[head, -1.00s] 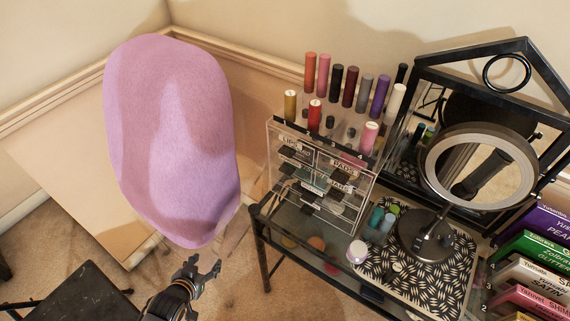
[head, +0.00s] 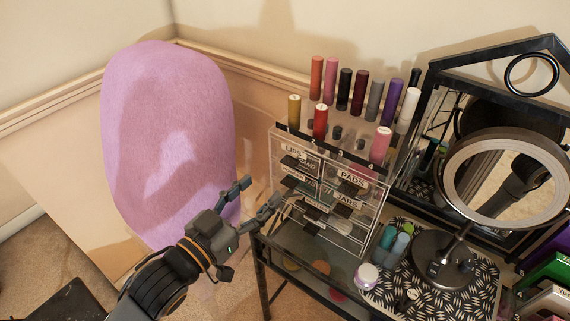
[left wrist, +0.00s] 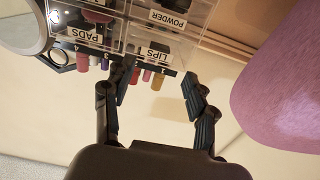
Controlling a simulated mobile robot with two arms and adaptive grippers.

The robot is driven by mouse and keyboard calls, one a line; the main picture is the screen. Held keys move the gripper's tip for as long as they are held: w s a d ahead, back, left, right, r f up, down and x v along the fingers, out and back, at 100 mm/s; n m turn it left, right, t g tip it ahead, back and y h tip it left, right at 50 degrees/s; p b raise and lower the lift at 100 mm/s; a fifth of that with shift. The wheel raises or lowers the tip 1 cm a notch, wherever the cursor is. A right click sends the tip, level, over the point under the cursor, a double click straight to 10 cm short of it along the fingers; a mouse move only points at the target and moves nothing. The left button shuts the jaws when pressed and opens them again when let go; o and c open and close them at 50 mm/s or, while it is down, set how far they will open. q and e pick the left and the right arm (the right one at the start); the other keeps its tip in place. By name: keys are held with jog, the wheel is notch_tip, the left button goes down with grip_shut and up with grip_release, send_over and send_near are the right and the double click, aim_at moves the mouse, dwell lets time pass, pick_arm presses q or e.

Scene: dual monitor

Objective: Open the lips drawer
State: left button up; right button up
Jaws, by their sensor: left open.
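A clear acrylic drawer organizer (head: 366,222) stands on the dark vanity table. The lips drawer (head: 297,152) is at its top left, with a white label and a dark handle, and looks closed. In the left wrist view the organizer is upside down; the LIPS label (left wrist: 153,52) reads between my fingers, beyond their tips. My left gripper (head: 262,190) is open and empty, left of the organizer front and apart from the lips handle. Its two fingers (left wrist: 158,84) frame the lips area in the left wrist view. My right gripper is not in view.
Several lipsticks (head: 320,122) stand on top. A ring-light mirror (head: 450,174) is at right. A purple chair back (head: 165,140) stands close behind my left gripper.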

aim_at(287, 165)
pick_arm(q)
jog(key=x, duration=0.9)
jog(key=shift+w+d+p, duration=0.15)
jog(key=shift+p, duration=0.25)
grip_shut()
